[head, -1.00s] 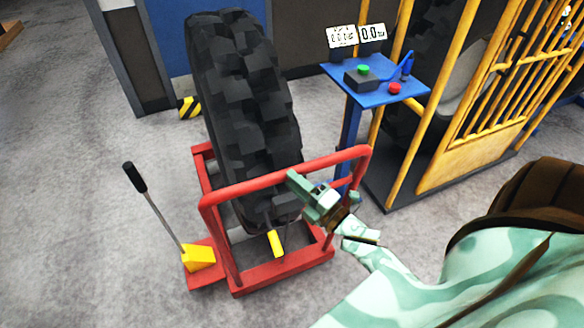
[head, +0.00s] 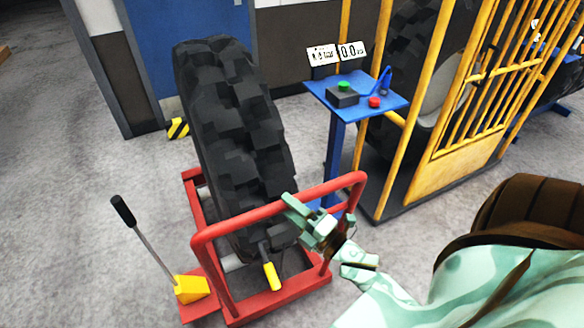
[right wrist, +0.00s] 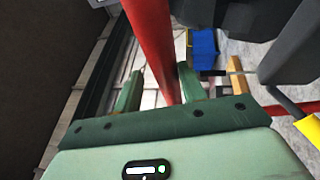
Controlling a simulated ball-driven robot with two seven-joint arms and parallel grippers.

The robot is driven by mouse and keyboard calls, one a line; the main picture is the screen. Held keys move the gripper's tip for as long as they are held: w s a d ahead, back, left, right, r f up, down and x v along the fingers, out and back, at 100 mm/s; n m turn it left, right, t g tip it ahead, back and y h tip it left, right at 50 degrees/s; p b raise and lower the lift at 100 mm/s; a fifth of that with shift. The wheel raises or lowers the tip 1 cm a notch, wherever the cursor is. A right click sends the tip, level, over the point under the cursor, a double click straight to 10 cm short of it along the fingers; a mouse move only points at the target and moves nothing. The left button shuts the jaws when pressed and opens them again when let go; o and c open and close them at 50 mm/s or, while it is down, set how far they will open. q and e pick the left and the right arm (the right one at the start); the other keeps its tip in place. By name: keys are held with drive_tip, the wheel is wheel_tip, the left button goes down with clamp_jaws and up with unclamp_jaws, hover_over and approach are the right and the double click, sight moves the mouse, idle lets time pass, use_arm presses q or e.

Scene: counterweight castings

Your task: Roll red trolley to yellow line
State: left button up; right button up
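The red trolley (head: 250,308) is a tubular frame on the grey floor, carrying a large upright black tyre (head: 235,140). Its red handle rail (head: 275,206) runs across the near side. My right gripper (head: 312,222) is at the right part of this rail. My left gripper is not in view. I see no yellow line on the floor.
A blue stand (head: 335,150) with buttons and displays stands close behind the trolley's right side. A yellow barred cage (head: 450,150) holds another tyre at the right. A black-and-yellow wedge (head: 178,128) lies by the wall.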

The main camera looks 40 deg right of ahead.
drive_tip(key=shift+o, duration=0.6)
drive_tip(key=shift+a, duration=0.1)
drive_tip(key=shift+f, duration=0.1)
drive_tip(key=shift+s+f, duration=0.1)
drive_tip(key=shift+s, duration=0.2)
drive_tip(key=b+v, duration=0.2)
drive_tip(key=v, duration=1.3)
drive_tip(key=shift+s, duration=0.4)
